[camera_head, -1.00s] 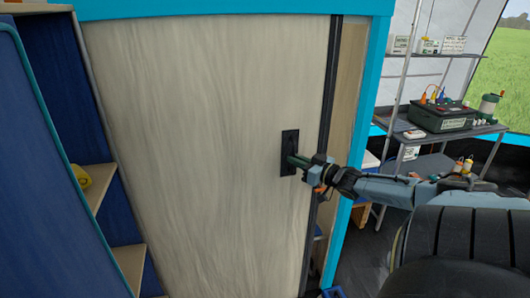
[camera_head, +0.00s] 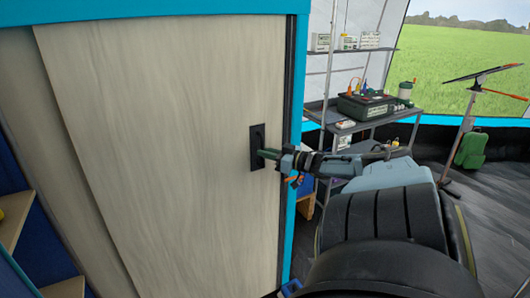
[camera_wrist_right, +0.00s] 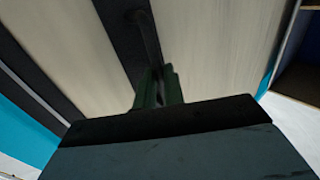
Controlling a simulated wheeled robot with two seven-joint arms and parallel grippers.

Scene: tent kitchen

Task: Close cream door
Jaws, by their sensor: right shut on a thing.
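The cream door (camera_head: 180,150) is a tall sliding panel that fills the left half of the head view. Its right edge lies against the cyan frame (camera_head: 297,120), with no clear gap visible there. A black handle plate (camera_head: 257,135) sits near that edge. My right gripper (camera_head: 266,153) is shut on the door handle, its green fingers at the plate. In the right wrist view, the fingers (camera_wrist_right: 158,88) close on the dark handle (camera_wrist_right: 146,35), whose lower end they hide. My left gripper is not in view.
Another cream panel (camera_head: 45,130) shows behind the door on the left. Wooden shelves (camera_head: 14,215) stand at the far left. A metal rack (camera_head: 345,112) with a dark green box (camera_head: 365,106) stands beyond the frame. Dark floor (camera_head: 500,215) is open at right.

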